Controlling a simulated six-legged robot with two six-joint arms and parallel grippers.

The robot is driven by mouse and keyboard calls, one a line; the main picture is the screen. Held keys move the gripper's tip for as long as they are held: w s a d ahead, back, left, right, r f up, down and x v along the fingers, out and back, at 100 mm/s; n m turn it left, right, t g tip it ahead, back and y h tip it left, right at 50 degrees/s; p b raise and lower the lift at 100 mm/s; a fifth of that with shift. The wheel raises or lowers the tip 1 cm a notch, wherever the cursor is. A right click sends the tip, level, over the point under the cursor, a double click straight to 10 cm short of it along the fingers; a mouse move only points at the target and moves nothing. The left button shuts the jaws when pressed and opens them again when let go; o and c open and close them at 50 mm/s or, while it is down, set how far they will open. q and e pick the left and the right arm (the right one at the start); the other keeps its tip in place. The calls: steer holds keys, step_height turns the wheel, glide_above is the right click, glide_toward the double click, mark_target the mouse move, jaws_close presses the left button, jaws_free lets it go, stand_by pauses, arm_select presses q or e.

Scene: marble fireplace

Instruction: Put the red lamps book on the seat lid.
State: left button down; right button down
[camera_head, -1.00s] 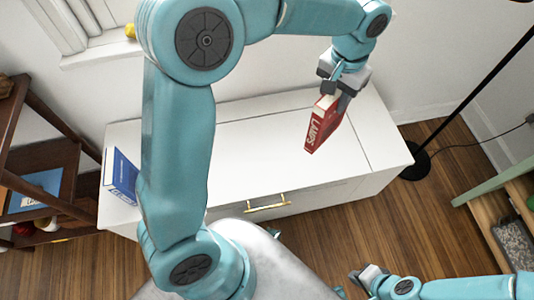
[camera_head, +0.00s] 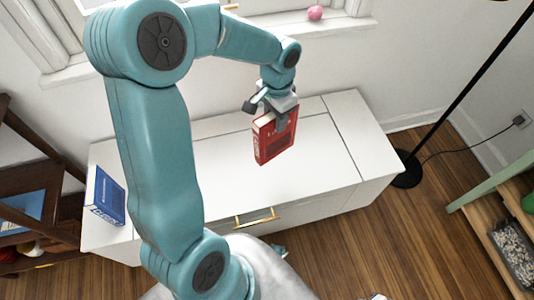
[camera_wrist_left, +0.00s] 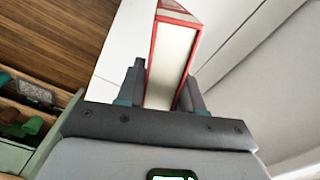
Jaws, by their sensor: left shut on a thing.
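The red lamps book (camera_head: 272,145) is held upright above the white bench, over the middle part of its top. My left gripper (camera_head: 278,112) is shut on its upper part. In the left wrist view the book (camera_wrist_left: 172,62) stands between the two fingers, its pale page edge facing the camera. The seat lid, the white bench top (camera_head: 225,170), has a bare surface under and around the book. I cannot tell the exact gap between book and lid. Only a scrap of my right gripper (camera_head: 378,297) shows at the bottom edge; its jaws are hidden.
A blue book (camera_head: 105,197) stands at the bench's left end. A gold handle (camera_head: 256,218) is on the bench front. A black floor lamp (camera_head: 407,170) stands right of the bench. A dark wooden shelf (camera_head: 45,240) is at left. A pink ball (camera_head: 315,13) lies on the windowsill.

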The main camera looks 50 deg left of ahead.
mark_target(274, 148)
arm_select(q)
step_height(274, 148, down, 10)
steer(key=shift+b, duration=0.85)
step_height(274, 148, down, 3)
steer(key=shift+f+b, duration=0.2)
steer(key=shift+b, duration=0.25)
steer(key=shift+f, duration=0.4)
steer(key=shift+f, duration=0.1)
steer(key=c, duration=0.7)
jaws_free()
